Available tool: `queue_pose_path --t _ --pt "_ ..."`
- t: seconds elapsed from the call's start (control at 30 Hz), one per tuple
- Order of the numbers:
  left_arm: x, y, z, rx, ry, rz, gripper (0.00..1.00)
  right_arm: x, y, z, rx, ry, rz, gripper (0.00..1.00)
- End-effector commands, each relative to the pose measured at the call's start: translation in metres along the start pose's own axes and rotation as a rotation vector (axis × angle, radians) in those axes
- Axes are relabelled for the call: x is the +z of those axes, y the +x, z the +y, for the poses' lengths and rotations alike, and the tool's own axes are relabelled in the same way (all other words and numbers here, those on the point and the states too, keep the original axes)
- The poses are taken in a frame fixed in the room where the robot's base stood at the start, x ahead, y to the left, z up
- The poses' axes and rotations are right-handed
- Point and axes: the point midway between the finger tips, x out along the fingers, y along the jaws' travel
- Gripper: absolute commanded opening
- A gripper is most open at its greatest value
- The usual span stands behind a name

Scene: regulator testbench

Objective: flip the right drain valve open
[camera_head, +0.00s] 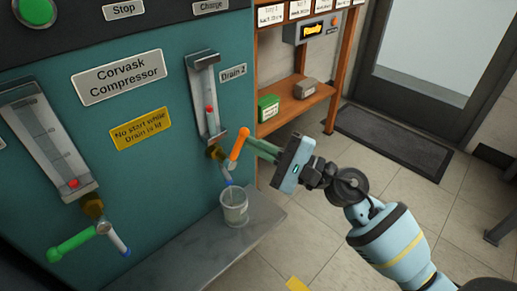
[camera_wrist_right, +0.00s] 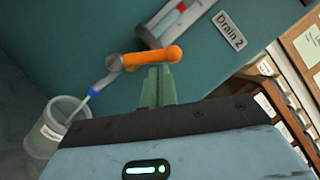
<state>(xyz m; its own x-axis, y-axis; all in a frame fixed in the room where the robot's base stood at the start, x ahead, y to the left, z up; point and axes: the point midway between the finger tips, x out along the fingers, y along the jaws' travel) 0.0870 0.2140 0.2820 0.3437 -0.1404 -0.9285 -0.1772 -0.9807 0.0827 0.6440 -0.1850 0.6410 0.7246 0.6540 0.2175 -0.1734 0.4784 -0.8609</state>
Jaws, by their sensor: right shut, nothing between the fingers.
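The right drain valve has an orange handle (camera_head: 239,144) and sits under the sight tube marked Drain 2. The handle is tilted, its rounded end up and to the right of the brass body (camera_head: 217,153). In the wrist view the orange handle (camera_wrist_right: 150,58) lies nearly level. My right gripper (camera_head: 252,144) is shut and empty, its green fingertips (camera_wrist_right: 157,80) right at the handle's rounded end; they look in contact or nearly so. A thin pale line runs from the blue-tipped spout (camera_head: 228,175) into the cup below. My left gripper is out of view.
A clear cup (camera_head: 234,209) stands on the grey ledge (camera_head: 262,222) under the spout. The left drain valve has a green handle (camera_head: 70,246). A wooden shelf (camera_head: 298,103) stands behind my right gripper. The tiled floor at right is mostly open.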

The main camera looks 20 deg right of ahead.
Motion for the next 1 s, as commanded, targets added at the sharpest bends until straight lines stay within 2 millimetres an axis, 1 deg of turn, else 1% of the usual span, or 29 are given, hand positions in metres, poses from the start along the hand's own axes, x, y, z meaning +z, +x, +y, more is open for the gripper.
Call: queue_pose_path --t 0.03,0.2,0.53,1.0 --pt "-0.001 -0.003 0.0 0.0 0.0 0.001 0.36 0.004 0.002 -0.004 0.022 -0.048 -0.003 0.0" --pt "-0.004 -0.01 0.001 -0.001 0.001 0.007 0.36 0.012 0.005 -0.009 0.088 -0.19 -0.003 0.0" --pt "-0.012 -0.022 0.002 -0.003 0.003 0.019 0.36 0.025 0.011 -0.012 0.19 -0.407 -0.003 0.0" --pt "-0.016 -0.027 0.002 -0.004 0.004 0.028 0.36 0.031 0.015 -0.011 0.192 -0.406 -0.001 0.0"
